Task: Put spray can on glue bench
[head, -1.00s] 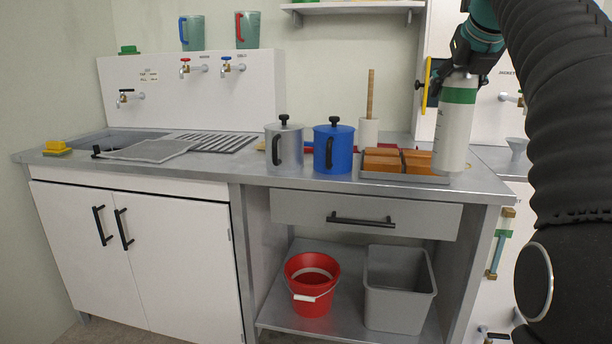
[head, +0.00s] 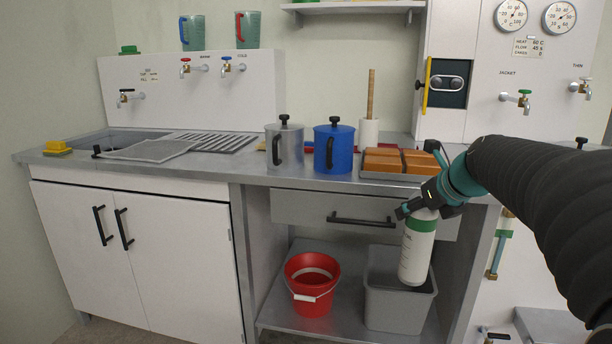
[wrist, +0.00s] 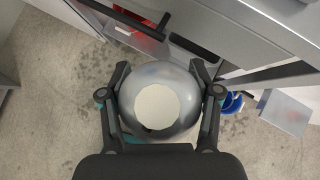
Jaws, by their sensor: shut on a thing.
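The spray can (head: 417,250) is white with a green band near its top. My gripper (head: 424,212) is shut on its upper end and holds it nearly upright, slightly tilted, in front of the bench's drawer. In the head view the can's lower end overlaps the grey bin. In the wrist view the can's round top (wrist: 158,106) sits between both fingers of my gripper (wrist: 160,92), with floor around it. A steel bench (head: 330,182) stands behind the can; I cannot tell whether it is the glue bench.
The bench top holds a grey pot (head: 285,146), a blue pot (head: 334,148) and a tray of orange-brown blocks (head: 395,161). A red bucket (head: 312,283) and the grey bin (head: 398,309) stand on the lower shelf. The drawer handle (head: 360,220) sticks out near my gripper.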

